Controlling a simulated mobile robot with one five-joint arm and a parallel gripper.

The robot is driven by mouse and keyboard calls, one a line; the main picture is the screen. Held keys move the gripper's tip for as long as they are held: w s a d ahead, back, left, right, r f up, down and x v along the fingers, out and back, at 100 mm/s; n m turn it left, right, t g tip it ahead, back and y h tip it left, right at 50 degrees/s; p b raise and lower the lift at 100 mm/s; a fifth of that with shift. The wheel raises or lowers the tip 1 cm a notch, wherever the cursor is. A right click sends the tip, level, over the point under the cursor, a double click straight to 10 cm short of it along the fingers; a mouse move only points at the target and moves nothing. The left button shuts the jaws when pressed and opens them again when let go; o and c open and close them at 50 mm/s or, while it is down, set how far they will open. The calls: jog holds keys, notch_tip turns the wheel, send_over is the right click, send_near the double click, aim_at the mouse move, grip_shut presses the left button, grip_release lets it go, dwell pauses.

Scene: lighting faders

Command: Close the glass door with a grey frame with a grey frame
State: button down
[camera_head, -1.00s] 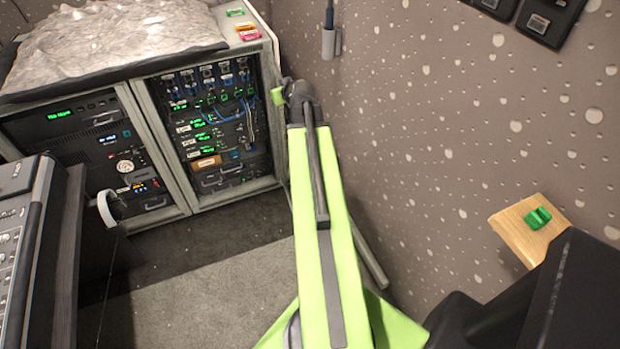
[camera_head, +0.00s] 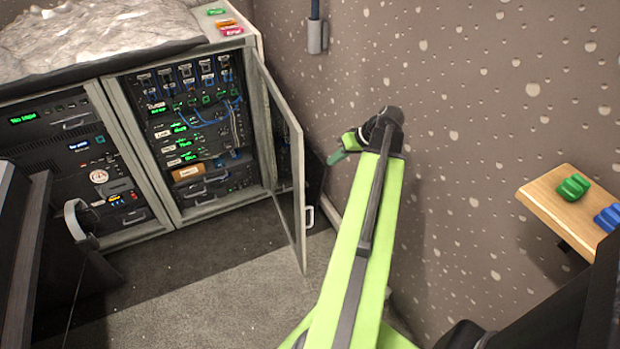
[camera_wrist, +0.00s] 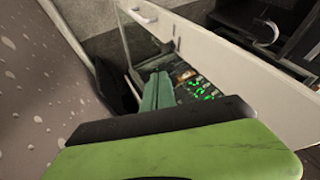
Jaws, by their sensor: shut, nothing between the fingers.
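The glass door with a grey frame (camera_head: 299,235) stands open, swung out from the right edge of the equipment cabinet. Its pale handle (camera_head: 310,204) is on the free edge, facing right. In the wrist view, the door's pale frame (camera_wrist: 230,68) runs diagonally, with the handle (camera_wrist: 145,13) at upper left. My gripper (camera_head: 336,158) is shut and empty, to the right of the door in the head view, on the wall side. The fingers (camera_wrist: 155,92) point towards the cabinet in the wrist view. Whether they touch the door cannot be told.
The cabinet (camera_head: 152,180) holds lit equipment and cables behind the open doorway. The patterned wall (camera_head: 470,130) is close on the right. A wooden shelf (camera_head: 545,205) with green and blue blocks juts out there. Grey floor (camera_head: 200,280) is clear before the cabinet.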

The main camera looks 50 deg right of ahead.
jog(key=b, duration=0.8)
send_near(306, 185)
jog(key=w+d+f, duration=0.1)
jog(key=w+f, duration=0.3)
jog(key=shift+w+a+r, duration=0.2)
jog(key=shift+w+a, duration=0.25)
jog(key=shift+a, duration=0.35)
jog(key=shift+w+a+r, duration=0.2)
jog(key=shift+w+a, duration=0.2)
jog(key=shift+a, duration=0.45)
